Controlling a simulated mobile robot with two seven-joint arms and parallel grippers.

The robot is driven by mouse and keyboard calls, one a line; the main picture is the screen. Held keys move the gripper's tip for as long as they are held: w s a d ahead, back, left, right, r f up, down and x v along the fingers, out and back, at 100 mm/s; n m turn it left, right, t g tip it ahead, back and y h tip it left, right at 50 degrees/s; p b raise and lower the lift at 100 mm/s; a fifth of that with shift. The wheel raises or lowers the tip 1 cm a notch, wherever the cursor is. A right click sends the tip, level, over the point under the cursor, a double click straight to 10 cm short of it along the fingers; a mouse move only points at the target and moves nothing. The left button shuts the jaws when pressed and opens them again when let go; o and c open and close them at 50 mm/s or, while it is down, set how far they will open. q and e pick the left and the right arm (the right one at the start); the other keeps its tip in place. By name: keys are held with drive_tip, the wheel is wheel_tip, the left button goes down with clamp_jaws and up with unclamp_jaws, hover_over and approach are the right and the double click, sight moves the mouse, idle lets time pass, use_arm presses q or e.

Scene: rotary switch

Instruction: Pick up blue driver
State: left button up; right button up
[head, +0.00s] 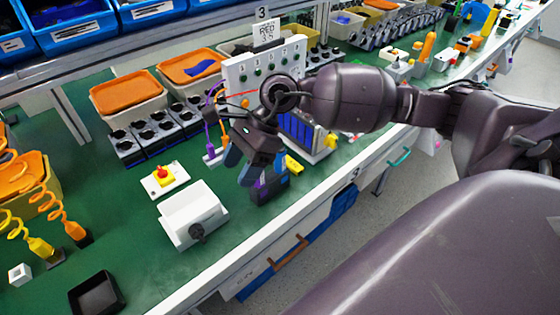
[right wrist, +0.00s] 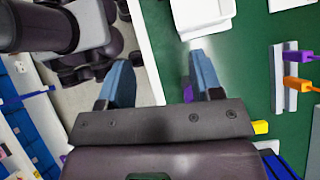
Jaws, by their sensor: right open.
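My right gripper (head: 258,172) reaches down over the front of the green bench, its two blue fingers apart. The right wrist view shows the same open fingers (right wrist: 158,85), with nothing clearly held between them. A dark block with blue-purple parts (head: 268,189) stands on the bench right at the fingertips, partly hidden by them; I cannot tell if it is the blue driver or its holder. In the right wrist view a small purple piece (right wrist: 187,92) shows beside the right-hand finger. My left gripper is not in view.
A white box with a dark knob (head: 193,214) stands left of the gripper. A red-yellow button unit (head: 163,176), a black tray (head: 96,293) and orange bins (head: 128,91) lie further left. A white panel (head: 262,72) stands behind. The bench's white front edge (head: 240,252) is close.

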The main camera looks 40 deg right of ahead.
sight(282, 155)
drive_tip(key=w+d+r+h, duration=0.1)
drive_tip(key=d+h, duration=0.1)
drive_tip(key=d, duration=0.2)
drive_tip(key=w+d+r+n+h, duration=0.1)
drive_tip(key=d+h, duration=0.1)
drive_tip(key=d, duration=0.2)
drive_tip(key=w+d+r+h, duration=0.1)
drive_tip(key=d+h, duration=0.2)
drive_tip(key=d, duration=0.1)
drive_tip(key=shift+w+d+n, duration=0.3)
drive_tip(key=shift+w, duration=0.05)
drive_tip(key=shift+d+f, duration=0.15)
drive_tip(key=shift+d, duration=0.05)
wheel_tip(282, 155, down, 5)
drive_tip(key=shift+f, duration=0.75)
wheel_tip(282, 155, down, 3)
drive_tip(key=shift+f+b, duration=0.2)
drive_tip(key=shift+b, duration=0.2)
drive_tip(key=shift+d+f, duration=0.1)
drive_tip(key=shift+f, duration=0.2)
